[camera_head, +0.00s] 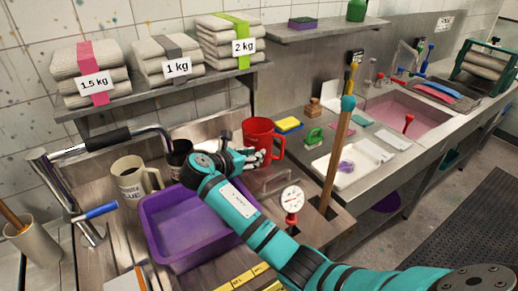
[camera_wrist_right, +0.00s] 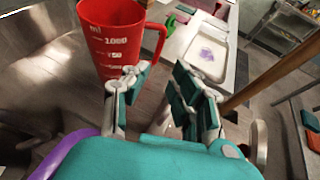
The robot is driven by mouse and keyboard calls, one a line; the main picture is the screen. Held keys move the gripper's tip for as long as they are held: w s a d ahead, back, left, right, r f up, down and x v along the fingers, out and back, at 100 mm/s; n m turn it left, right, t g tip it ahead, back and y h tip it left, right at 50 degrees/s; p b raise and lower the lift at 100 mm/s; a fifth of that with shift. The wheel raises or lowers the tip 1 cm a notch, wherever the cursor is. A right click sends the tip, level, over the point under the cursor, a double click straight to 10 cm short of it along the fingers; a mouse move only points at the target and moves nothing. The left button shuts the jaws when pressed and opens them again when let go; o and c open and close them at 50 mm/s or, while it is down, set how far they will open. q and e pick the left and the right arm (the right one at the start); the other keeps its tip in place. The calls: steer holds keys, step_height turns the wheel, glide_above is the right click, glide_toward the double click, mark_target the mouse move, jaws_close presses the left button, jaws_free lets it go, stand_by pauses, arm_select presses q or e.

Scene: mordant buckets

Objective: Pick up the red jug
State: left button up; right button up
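The red jug (camera_head: 259,131) stands upright on the metal counter behind my right gripper, its handle toward the right in the head view. In the right wrist view the red jug (camera_wrist_right: 110,32), with white volume marks, is at the upper left. Its handle (camera_wrist_right: 162,40) lies ahead of the gap between the fingers. My right gripper (camera_head: 254,158) is open, with its fingers close to the jug's lower part. In the wrist view the right gripper (camera_wrist_right: 162,88) has its fingers apart with nothing clearly between them; contact cannot be told. My left gripper is not in view.
A purple tub (camera_head: 160,222) sits left of my right forearm, with a cream mug (camera_head: 130,183) and a dark cup (camera_head: 177,155) behind it. A wooden stick (camera_head: 338,150) stands upright on the right. A white tray (camera_head: 345,170) and a dial gauge (camera_head: 291,200) are nearby.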

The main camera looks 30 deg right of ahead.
mark_target(264, 146)
arm_select(q)
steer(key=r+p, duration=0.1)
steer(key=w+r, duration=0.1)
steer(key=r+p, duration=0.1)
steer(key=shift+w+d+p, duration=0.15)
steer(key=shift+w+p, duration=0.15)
steer(key=shift+p, duration=0.05)
arm_select(e)
steer(key=x, duration=1.6)
steer(key=shift+f, duration=0.25)
steer(key=shift+c, duration=0.3)
jaws_close()
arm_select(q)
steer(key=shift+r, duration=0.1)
arm_select(e)
steer(key=shift+w+r, duration=0.1)
